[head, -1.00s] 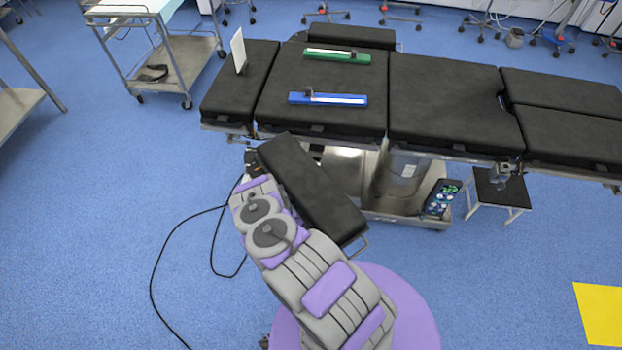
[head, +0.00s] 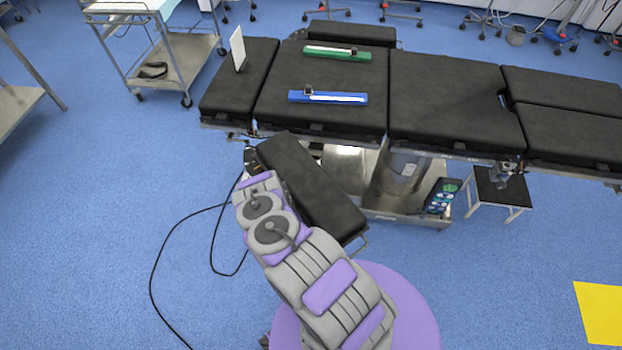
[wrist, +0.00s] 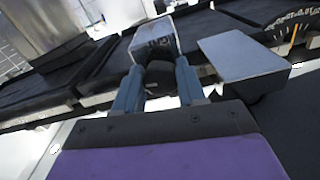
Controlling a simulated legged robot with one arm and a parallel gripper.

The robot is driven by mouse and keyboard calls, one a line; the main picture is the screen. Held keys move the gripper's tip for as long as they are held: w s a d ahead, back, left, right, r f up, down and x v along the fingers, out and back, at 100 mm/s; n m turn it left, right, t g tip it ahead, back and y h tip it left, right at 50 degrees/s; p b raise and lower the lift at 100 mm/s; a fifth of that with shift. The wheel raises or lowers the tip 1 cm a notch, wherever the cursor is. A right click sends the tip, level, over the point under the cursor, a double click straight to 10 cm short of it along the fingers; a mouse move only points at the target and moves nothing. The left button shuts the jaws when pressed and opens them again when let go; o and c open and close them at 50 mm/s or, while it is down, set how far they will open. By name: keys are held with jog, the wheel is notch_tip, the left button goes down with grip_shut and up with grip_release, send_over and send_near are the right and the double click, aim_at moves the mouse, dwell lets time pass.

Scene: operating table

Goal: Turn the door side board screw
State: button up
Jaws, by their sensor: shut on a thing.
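The side board (head: 310,190) is a long black padded board. It hangs at an angle along the near side of the operating table (head: 455,98). My gripper (head: 251,160) is at its upper left end, below the table edge, and its fingers are too small to make out there. In the wrist view my gripper (wrist: 157,78) has its two blue-grey fingers shut on a dark rounded screw knob (wrist: 159,71). The knob sits under a silver block (wrist: 152,40). The screw itself is hidden in the head view.
A grey slab-like part (wrist: 240,56) is close to the right of the fingers. A blue strip (head: 330,98) and a green strip (head: 338,54) lie on the table. A black cable (head: 160,262) lies on the floor at left. A trolley (head: 165,60) stands at upper left.

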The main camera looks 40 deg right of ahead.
jog(key=shift+s+a+m+b, duration=0.1)
jog(key=shift+s+m+b, duration=0.1)
jog(key=shift+m, duration=4.85)
jog(key=shift+s+m+b, duration=0.1)
jog(key=shift+m+b, duration=0.1)
jog(key=shift+m, duration=4.85)
jog(key=shift+f, duration=0.1)
jog(key=o, duration=1.1)
jog(key=shift+w, duration=0.2)
jog(key=shift+c, duration=0.2)
